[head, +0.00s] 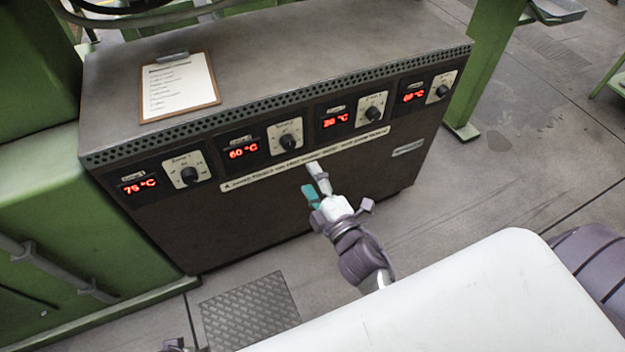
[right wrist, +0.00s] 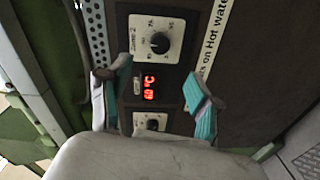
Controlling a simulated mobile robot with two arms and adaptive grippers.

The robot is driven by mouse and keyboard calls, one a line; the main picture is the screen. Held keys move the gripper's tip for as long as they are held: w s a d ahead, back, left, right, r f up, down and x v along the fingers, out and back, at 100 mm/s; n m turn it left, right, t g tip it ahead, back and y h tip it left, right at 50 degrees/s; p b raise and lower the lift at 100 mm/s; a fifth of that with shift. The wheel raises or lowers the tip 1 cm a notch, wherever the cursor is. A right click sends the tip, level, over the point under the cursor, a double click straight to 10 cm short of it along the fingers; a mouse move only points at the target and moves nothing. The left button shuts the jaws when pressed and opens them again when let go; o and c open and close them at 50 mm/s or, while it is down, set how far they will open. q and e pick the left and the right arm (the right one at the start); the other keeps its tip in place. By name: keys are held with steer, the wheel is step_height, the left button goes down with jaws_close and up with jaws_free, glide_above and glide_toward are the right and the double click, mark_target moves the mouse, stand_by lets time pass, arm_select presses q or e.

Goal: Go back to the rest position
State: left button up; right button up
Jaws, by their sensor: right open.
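My right gripper (head: 314,184) is in front of the dark front panel of the control cabinet (head: 300,218), below the row of knobs. In the right wrist view its two teal-padded fingers (right wrist: 157,100) are spread wide with nothing between them. Behind the gap are a red display (right wrist: 149,88) and a knob (right wrist: 159,43). The fingers appear apart from the panel and knobs. Only a small dark part, possibly of my left gripper (head: 174,345), shows at the bottom edge of the head view; its fingers cannot be made out.
The cabinet carries several displays and knobs, and a clipboard (head: 178,87) lies on its top. Green machinery (head: 40,90) stands at the left and a green post (head: 485,65) at the right. Bare floor (head: 470,190) lies right of the cabinet. A metal floor plate (head: 248,310) is in front.

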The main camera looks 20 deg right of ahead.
stand_by(0.5)
steer(key=s+d+f+m+g+h, duration=0.1)
steer(key=s+d+f+m+g, duration=0.1)
steer(key=s+f+m+g, duration=0.55)
steer(key=s+d+f+m+g+h, duration=0.15)
steer(key=s+f+m+g, duration=0.3)
steer(key=f, duration=0.65)
arm_select(q)
steer(key=s+a+f+g+p, duration=0.1)
steer(key=s+f+p, duration=0.3)
steer(key=s+p, duration=0.5)
steer(key=s+a+f+p, duration=0.2)
steer(key=s+f+p, duration=0.2)
steer(key=s+p, duration=0.5)
steer(key=shift+s+a+f+g, duration=0.15)
steer(key=shift+s+g, duration=0.25)
steer(key=shift+s, duration=0.35)
arm_select(e)
steer(key=s+f+g, duration=0.1)
steer(key=s+f, duration=0.2)
steer(key=s, duration=0.6)
steer(key=s+d+f+m+g+y, duration=0.1)
steer(key=s+f, duration=0.3)
steer(key=s, duration=0.5)
steer(key=s+d+f+m+g, duration=0.1)
steer(key=s+f, duration=0.3)
steer(key=s, duration=0.5)
steer(key=shift+g, duration=0.7)
arm_select(q)
steer(key=shift+m, duration=0.3)
